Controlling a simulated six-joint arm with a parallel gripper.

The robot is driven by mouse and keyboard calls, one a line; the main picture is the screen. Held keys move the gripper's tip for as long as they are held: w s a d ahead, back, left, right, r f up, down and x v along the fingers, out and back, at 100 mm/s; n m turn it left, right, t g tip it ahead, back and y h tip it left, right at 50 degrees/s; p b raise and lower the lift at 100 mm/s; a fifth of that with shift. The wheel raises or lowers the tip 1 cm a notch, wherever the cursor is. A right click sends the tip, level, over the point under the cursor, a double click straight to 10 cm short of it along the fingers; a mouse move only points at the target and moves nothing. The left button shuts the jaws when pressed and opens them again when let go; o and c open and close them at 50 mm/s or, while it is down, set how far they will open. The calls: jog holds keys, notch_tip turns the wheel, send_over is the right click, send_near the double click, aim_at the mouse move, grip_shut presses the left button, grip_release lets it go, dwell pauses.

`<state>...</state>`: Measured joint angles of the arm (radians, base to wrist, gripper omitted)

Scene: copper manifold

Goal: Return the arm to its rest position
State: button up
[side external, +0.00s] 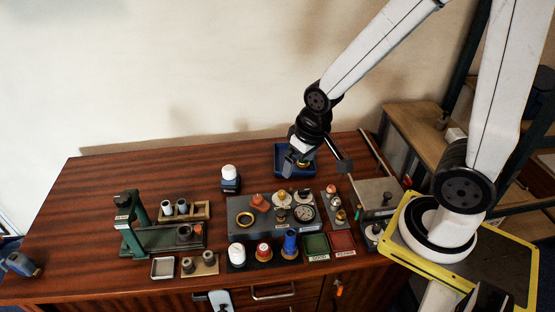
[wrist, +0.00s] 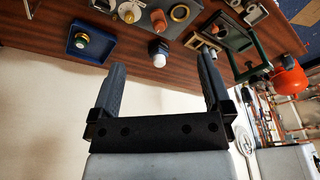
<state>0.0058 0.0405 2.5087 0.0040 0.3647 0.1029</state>
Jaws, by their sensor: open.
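My gripper (side external: 298,158) hangs from the arm at the back right of the table in the side view, in front of part of the blue tray (side external: 281,150). In the wrist view my gripper (wrist: 161,62) has its two dark fingers wide apart with nothing between them. The side view does not clearly show the height of the fingertips over the tray.
A white-capped bottle (side external: 229,173) stands left of the gripper. A grey fixture block (side external: 240,203) with several fittings fills the table's middle. A green stand (side external: 129,222) rises at left. Green (side external: 316,244) and red trays (side external: 342,241) lie in front. The back left tabletop is clear.

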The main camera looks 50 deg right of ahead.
jog(key=shift+s+n, duration=0.6)
jog(key=shift+s, duration=0.2)
dwell(0.7)
